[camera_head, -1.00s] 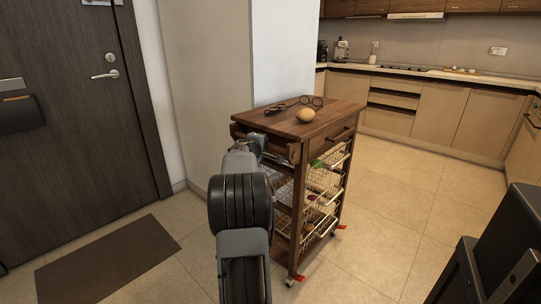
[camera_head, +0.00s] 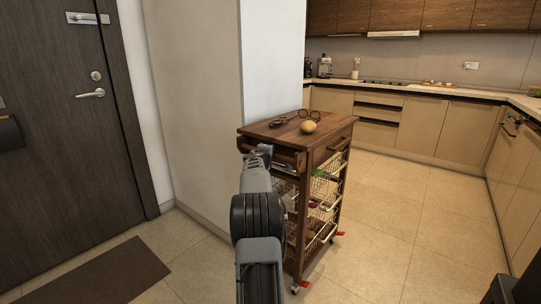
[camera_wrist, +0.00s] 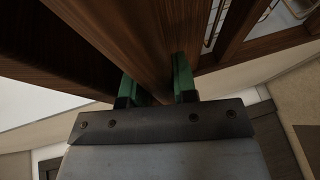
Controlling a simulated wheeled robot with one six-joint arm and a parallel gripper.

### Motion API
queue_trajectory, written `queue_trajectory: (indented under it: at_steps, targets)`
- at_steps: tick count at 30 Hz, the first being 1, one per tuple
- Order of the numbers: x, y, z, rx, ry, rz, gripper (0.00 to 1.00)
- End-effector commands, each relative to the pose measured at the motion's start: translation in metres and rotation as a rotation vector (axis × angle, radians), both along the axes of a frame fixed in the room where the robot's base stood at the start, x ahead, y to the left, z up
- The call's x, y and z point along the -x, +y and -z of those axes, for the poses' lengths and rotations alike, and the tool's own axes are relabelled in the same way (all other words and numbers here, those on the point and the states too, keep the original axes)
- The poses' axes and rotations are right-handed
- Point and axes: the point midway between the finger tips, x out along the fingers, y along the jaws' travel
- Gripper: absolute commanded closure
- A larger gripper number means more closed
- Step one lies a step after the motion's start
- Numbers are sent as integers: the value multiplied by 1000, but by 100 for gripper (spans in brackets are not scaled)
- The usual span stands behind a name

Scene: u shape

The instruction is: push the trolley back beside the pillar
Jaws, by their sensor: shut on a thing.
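The trolley (camera_head: 275,133) is dark wood with wire baskets and small wheels with red tabs. It stands upright at the corner of the pale pillar (camera_head: 272,60); whether they touch cannot be told. A yellow fruit (camera_head: 309,127) and glasses (camera_head: 283,121) lie on its top. My gripper (camera_head: 263,152) is at the trolley's near left end. In the wrist view, my gripper's green fingertips (camera_wrist: 155,80) are on both sides of a wooden bar (camera_wrist: 143,45) of the trolley, shut on it. My arm hides part of the trolley's lower near side.
A dark door (camera_head: 60,130) is at the left, with a brown mat (camera_head: 100,272) on the floor before it. Kitchen cabinets (camera_head: 430,130) line the back and right. The tiled floor (camera_head: 400,215) right of the trolley is clear.

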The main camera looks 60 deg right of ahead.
Motion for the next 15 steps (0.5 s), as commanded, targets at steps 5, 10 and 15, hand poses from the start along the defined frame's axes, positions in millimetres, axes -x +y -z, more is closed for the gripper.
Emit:
queue_trajectory:
  at_steps: [5, 10, 15]
  targets:
    - [0, 0, -1, 2, -1, 0, 64]
    - [0, 0, -1, 1, -1, 0, 48]
    - [0, 0, -1, 1, -1, 0, 48]
